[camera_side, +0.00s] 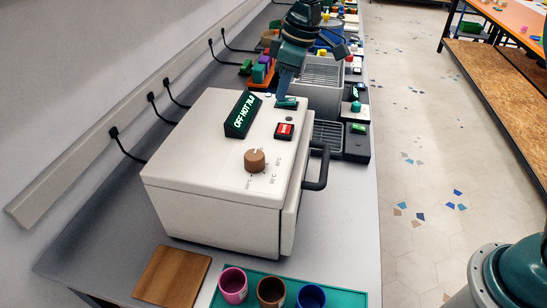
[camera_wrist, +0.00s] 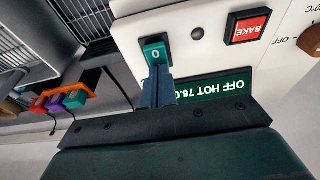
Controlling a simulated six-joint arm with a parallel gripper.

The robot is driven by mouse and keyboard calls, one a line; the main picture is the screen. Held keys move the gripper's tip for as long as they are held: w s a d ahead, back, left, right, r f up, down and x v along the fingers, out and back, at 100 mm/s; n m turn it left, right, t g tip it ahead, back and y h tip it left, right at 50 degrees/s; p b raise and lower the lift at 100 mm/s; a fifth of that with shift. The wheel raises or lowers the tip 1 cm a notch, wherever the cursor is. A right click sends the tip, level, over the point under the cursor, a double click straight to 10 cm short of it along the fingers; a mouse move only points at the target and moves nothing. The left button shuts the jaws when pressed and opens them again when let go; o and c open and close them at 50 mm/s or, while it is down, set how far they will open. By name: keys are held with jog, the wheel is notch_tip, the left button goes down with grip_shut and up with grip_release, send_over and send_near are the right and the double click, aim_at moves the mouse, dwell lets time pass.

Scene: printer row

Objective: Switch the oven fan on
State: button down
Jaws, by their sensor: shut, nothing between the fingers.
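The oven is a white box (camera_side: 205,170) on the bench in the side view. On its top at the far end is a small teal switch (camera_side: 288,104), which carries a "0" mark in the wrist view (camera_wrist: 155,50). It appears to be the fan switch; no fan label is readable. My gripper (camera_side: 283,98) is shut and empty, pointing down at this switch. In the wrist view its fingertips (camera_wrist: 157,78) are at the switch's near edge; I cannot tell whether they touch. The display (camera_side: 242,114) reads "OFF HOT 76" with a partly hidden ending.
A red BAKE button (camera_side: 284,131) and a brown temperature knob (camera_side: 255,160) stand on the oven top. A dark handle (camera_side: 321,170) juts from its right side. Grey machines (camera_side: 318,85) stand close behind. Three cups (camera_side: 271,291) sit in front.

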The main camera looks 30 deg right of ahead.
jog(key=shift+s+d, duration=0.5)
jog(key=shift+r, duration=0.25)
jog(key=shift+d+r, duration=0.1)
jog(key=shift+r, duration=0.45)
jog(key=s+v, duration=0.1)
jog(key=v, duration=1.1)
jog(key=shift+d, duration=0.35)
jog(key=shift+r, duration=0.1)
